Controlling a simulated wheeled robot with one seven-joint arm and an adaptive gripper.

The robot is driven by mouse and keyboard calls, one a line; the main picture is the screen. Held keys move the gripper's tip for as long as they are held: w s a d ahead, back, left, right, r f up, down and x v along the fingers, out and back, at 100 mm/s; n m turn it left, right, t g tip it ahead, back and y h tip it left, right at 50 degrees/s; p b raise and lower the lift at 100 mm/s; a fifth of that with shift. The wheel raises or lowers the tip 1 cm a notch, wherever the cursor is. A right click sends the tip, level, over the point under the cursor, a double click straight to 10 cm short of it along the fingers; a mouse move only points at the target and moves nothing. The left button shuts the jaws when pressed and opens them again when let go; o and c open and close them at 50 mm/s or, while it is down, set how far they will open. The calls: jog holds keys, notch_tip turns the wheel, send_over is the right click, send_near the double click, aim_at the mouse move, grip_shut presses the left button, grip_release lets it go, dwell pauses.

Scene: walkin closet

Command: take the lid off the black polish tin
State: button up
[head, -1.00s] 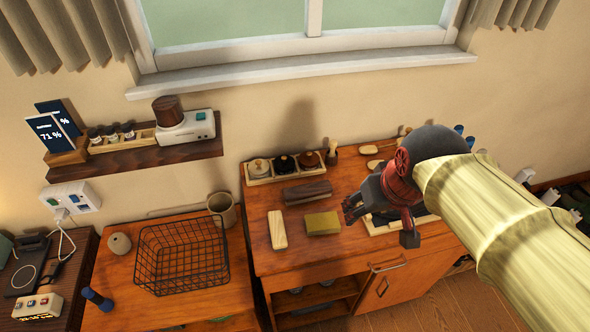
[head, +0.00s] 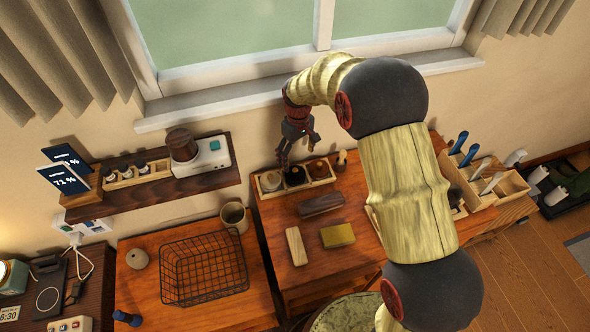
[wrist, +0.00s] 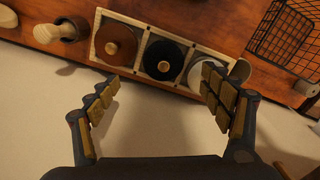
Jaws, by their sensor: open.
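The black polish tin (head: 294,175) sits in the middle slot of a pale wooden tray at the back of the cabinet top. Its dark lid with a knob is on it, and it also shows in the wrist view (wrist: 164,59). My gripper (head: 298,160) is open and empty, above the tray near the wall. In the wrist view my gripper (wrist: 165,105) has its two fingers spread wide, with the black tin beyond them. It appears apart from the tin. The tin's lower part is hidden by the tray.
The tray (wrist: 100,41) also holds a brown tin (wrist: 115,45) and a pale tin (wrist: 198,72) on either side of the black one. A brush (wrist: 60,31) stands beside the tray. A wire basket (head: 203,270) and mug (head: 233,217) are at left. The window sill (head: 220,108) is above.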

aim_at(295, 170)
jog(key=f, duration=0.5)
jog(key=f+b, duration=0.1)
jog(key=f, duration=0.2)
jog(key=shift+a, duration=0.4)
jog(key=c, duration=0.3)
jog(key=c, duration=0.5)
jog(key=shift+s, duration=0.1)
jog(key=shift+c, duration=1.3)
